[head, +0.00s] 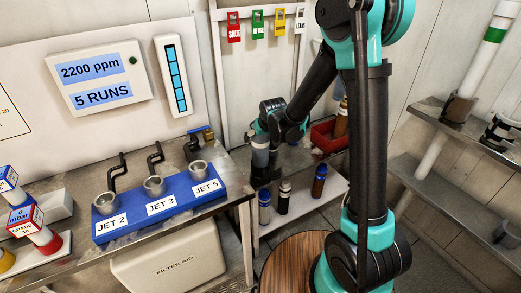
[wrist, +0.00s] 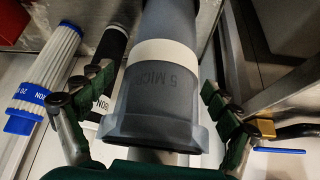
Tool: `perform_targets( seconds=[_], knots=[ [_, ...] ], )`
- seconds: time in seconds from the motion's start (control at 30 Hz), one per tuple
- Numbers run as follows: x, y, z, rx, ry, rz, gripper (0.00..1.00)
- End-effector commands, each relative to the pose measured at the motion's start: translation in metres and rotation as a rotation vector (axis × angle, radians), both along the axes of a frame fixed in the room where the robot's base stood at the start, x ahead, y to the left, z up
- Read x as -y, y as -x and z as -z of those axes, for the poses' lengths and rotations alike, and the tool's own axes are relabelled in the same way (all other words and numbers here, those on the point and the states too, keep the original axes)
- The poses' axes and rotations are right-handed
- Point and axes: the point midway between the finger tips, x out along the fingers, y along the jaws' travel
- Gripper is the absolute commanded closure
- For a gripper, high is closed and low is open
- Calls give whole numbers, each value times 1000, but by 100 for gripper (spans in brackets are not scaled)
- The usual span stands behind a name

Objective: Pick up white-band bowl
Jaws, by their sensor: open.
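The white-band bowl (wrist: 160,90) is a dark grey cylinder with a white band and raised "5 MICR…" lettering. It fills the middle of the wrist view, with its wide collar towards me. My gripper (wrist: 158,84) is open, with one green-and-black finger on each side of the bowl. Gaps show between the fingers and the bowl, at least lower down; contact at the tips is not clear.
A white pleated cartridge with blue ends (wrist: 47,78) and a black cylinder (wrist: 108,70) lie left of the bowl. A blue-handled valve (wrist: 278,150) is at right. The blue jet block (head: 160,210) is on the bench; several cylinders stand on a low shelf (head: 300,205).

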Motion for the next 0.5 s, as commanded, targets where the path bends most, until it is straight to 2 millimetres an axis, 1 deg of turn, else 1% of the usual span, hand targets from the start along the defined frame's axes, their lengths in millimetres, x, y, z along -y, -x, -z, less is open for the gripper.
perform_targets(
  seconds=[0.13, 0.5],
  knots=[
    [0, 0, 0, 0, 0, 0, 11],
    [0, 0, 0, 0, 0, 0, 57]
  ],
)
